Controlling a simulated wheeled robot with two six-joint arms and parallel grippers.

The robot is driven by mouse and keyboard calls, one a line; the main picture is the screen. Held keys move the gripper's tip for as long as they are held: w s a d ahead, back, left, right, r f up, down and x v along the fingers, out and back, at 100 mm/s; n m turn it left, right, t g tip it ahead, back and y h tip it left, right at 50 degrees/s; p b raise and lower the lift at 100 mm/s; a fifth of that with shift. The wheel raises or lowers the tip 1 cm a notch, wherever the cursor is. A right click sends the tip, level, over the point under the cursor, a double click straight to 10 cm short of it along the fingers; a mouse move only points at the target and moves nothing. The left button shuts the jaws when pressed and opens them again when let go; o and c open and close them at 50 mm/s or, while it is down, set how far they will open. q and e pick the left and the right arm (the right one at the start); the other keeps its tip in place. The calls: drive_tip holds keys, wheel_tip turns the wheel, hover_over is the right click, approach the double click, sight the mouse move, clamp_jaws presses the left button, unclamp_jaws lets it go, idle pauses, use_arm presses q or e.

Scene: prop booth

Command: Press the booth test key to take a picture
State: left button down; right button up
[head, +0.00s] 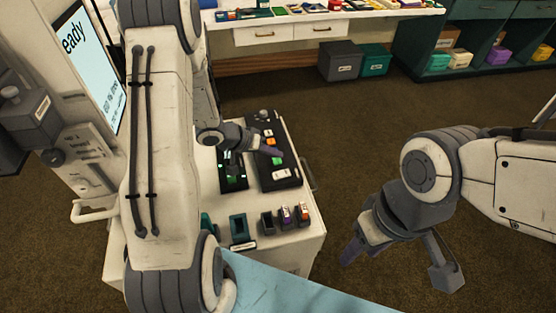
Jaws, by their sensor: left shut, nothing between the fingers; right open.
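A black key panel (273,181) lies on the white cart. It carries a green key (277,161), a white key (282,174), orange keys (268,133) and a dark knob (264,114). I cannot read which one is the test key. My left gripper (277,152) is shut and empty, its tips over the panel just beside the green key; I cannot tell if they touch it. My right gripper (398,263) is open and empty, to the right of the cart over the floor. A booth screen (85,62) at upper left shows "eady", partly hidden by my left arm.
The white cart top (295,240) holds a black unit with green lights (232,171), a teal holder (239,228) and small dark holders (285,217). A counter (330,14) with coloured items stands behind. A grey bin (340,60) and teal bin (375,60) sit below.

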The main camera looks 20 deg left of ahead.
sight(274, 162)
use_arm(q)
drive_tip(key=shift+f, duration=0.4)
drive_tip(key=shift+f, duration=0.4)
idle(0.8)
drive_tip(key=shift+s+r+p, duration=0.1)
drive_tip(key=shift+r+p, duration=0.7)
drive_tip(key=shift+p, duration=0.35)
drive_tip(key=shift+r, duration=0.1)
wheel_tip(274, 162, up, 5)
drive_tip(key=p, duration=0.6)
